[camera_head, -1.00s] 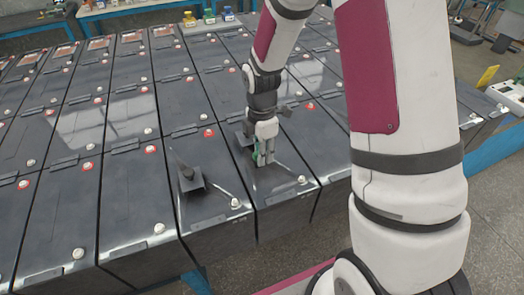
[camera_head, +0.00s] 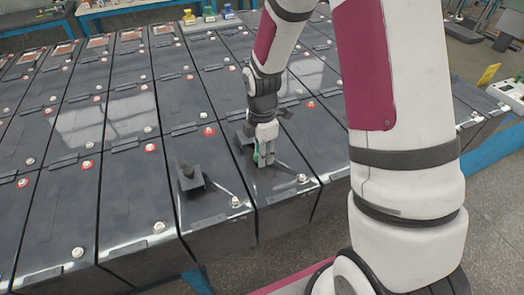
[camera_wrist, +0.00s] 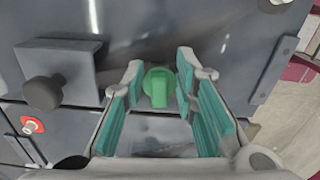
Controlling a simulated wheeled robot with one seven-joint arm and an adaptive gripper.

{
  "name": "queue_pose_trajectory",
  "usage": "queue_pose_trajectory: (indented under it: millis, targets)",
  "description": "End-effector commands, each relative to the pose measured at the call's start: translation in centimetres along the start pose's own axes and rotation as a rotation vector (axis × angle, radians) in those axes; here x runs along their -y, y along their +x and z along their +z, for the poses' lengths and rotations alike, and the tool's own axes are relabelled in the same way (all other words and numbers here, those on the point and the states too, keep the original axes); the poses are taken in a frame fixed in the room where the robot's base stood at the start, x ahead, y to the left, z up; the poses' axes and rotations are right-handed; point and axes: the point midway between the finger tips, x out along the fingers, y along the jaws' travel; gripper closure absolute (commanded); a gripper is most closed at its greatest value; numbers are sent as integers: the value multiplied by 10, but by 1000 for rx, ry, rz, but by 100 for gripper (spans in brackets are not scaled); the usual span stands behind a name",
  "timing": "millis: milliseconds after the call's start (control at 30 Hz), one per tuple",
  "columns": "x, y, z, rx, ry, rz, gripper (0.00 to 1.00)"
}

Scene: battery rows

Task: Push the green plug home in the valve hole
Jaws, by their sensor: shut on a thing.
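The green plug (camera_wrist: 159,88) shows in the wrist view between the two fingers of my gripper (camera_wrist: 158,72), with its raised grip bar facing the camera. My gripper is shut on it, with teal pads on the inner sides of the fingers. In the head view my gripper (camera_head: 265,158) points down at the top of a dark battery in the front row. The plug itself cannot be made out clearly there. The valve hole is hidden under the plug and fingers, so I cannot tell how deep the plug sits.
A dark bracket with a round knob (camera_head: 190,178) stands on the battery to the left; a similar one shows in the wrist view (camera_wrist: 58,72). Rows of dark batteries with pale and red-ringed terminals surround my gripper. Small coloured bottles (camera_head: 208,15) stand at the back.

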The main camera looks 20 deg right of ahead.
Motion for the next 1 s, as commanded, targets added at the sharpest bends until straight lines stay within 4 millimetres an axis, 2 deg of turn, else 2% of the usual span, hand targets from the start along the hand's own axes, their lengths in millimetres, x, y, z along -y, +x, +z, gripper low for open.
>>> queue_pose_trajectory:
  millis: [567,1000]
  targets:
    - [0,2,0,0,0,-1,86]
    - [0,11,0,-1,1,-1,86]
